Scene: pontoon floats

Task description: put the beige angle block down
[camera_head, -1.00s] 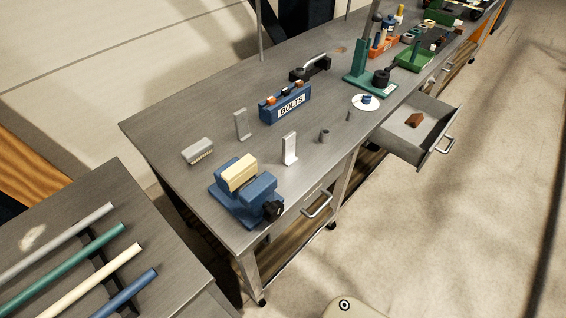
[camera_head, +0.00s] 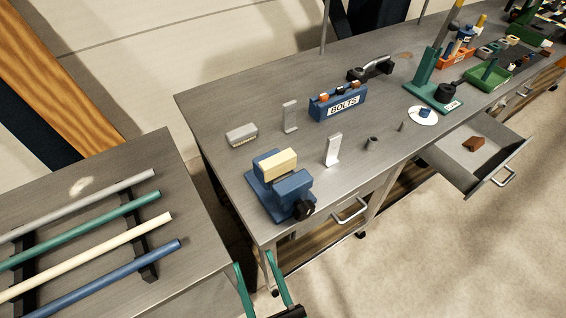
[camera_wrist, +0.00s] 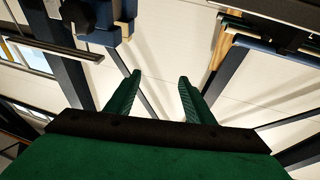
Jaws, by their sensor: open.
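The beige block (camera_head: 275,162) sits in the top of the blue vise (camera_head: 278,190), near the front left corner of the long grey workbench. It lies between the vise jaws, and its lower part is hidden. My gripper (camera_head: 254,260) is open and empty, with its green fingers pointing up in front of the bench's left end, below and apart from the vise. In the wrist view, nothing lies between the spread fingertips (camera_wrist: 160,77).
A grey block (camera_head: 242,135), two upright angle plates (camera_head: 333,150) and a blue bolts holder (camera_head: 338,104) stand near the vise. An open drawer (camera_head: 475,160) juts out at the right. A side table with several rods (camera_head: 100,250) stands left. The floor in front is clear.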

